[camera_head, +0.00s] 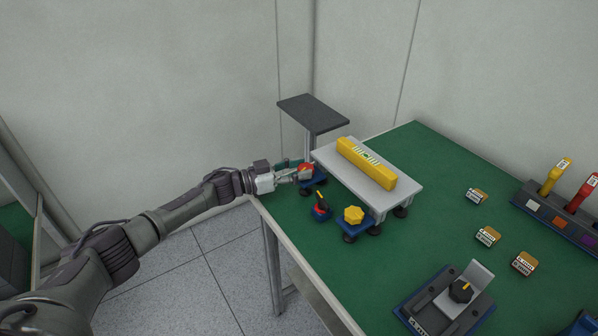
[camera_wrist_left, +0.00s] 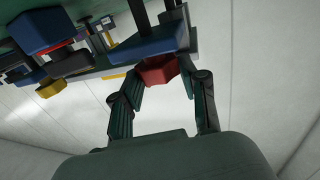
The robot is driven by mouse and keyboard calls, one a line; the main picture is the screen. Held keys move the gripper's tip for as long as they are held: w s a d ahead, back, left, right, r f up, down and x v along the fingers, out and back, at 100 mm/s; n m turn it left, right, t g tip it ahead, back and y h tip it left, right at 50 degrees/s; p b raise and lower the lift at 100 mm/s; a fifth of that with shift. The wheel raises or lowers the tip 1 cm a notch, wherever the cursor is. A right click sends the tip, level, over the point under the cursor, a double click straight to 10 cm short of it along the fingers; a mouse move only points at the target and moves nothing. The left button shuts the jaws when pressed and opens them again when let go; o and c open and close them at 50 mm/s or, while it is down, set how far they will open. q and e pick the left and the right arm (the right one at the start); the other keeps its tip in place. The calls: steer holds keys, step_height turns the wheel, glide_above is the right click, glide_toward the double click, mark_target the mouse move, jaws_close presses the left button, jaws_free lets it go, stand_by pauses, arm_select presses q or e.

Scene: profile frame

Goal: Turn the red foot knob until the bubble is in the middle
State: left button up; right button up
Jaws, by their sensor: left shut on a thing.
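The red foot knob (camera_head: 306,171) sits at the near left corner of the grey plate (camera_head: 405,188). My left gripper (camera_head: 300,174) comes in from the left and is shut on the red knob; in the left wrist view the red knob (camera_wrist_left: 157,70) shows between the two fingers, under a blue block. A yellow spirit level (camera_head: 380,175) lies on the plate, with a pale green vial (camera_head: 364,156) near its middle. The bubble is too small to place. My right gripper is not in view.
A yellow knob (camera_head: 353,214) on a blue base stands at the plate's front, beside a small black and red piece (camera_head: 320,207). A dark raised shelf (camera_head: 313,113) stands behind. Several small labelled blocks lie on the green table (camera_head: 430,150); a tool rack (camera_head: 560,215) is at right.

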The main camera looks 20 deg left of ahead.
arm_select(q)
steer(key=o, duration=1.1)
steer(key=shift+o, duration=0.2)
steer(key=v, duration=1.2)
steer(key=shift+w+a, duration=0.1)
